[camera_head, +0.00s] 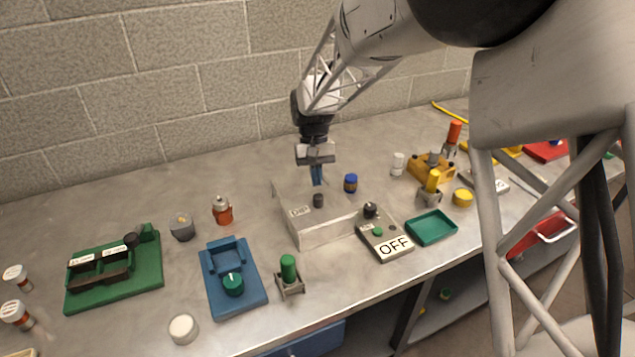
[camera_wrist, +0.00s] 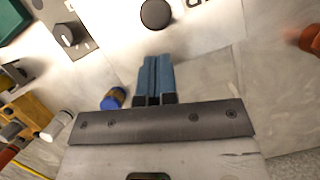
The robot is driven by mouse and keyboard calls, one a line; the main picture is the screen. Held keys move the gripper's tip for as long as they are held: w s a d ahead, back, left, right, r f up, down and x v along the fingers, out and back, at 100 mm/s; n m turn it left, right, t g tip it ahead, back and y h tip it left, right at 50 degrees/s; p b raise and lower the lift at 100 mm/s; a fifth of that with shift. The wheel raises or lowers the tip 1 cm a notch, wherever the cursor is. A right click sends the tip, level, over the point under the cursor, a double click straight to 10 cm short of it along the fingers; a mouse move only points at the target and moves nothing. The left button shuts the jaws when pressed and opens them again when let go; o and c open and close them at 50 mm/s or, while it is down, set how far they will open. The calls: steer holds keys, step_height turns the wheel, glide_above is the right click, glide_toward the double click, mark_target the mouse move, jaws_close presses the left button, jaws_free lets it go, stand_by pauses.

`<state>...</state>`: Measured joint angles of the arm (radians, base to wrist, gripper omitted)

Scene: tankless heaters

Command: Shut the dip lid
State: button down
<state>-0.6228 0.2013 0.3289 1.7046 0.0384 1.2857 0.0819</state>
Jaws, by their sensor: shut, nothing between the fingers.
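My gripper (camera_head: 317,182) points down just behind the knob, above the box's rear part. Its blue fingers (camera_wrist: 155,62) are shut together, empty, and apart from the knob.
Left are a blue fixture (camera_head: 250,294), a red-orange bottle (camera_head: 222,212) and a green fixture (camera_head: 145,281). Bare bench lies behind the box, left.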

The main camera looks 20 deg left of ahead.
steer(key=w+v, duration=0.1)
steer(key=v, duration=0.9)
steer(key=shift+a, duration=0.3)
steer(key=s+d+r+m+t+y, duration=0.1)
steer(key=s+d+r, duration=0.25)
steer(key=d, duration=0.55)
steer(key=s+d+r+m+t, duration=0.15)
steer(key=s+d, duration=0.25)
steer(key=d, duration=0.6)
steer(key=s+d+r+m+y, duration=0.1)
steer(key=s+d+r, duration=0.3)
steer(key=d, duration=0.5)
steer(key=s+d+f+m+t, duration=0.1)
steer(key=s+d+f+t, duration=0.1)
steer(key=s+d, duration=0.7)
steer(key=s+d+f+m+t, duration=0.1)
steer(key=s+d+f+t, duration=0.1)
steer(key=s+d, duration=0.7)
steer(key=s+f, duration=0.1)
steer(key=s, duration=0.3)
steer(key=shift+s+d+f+m, duration=0.2)
steer(key=shift+s+f+m, duration=0.05)
steer(key=shift+s+m, duration=0.1)
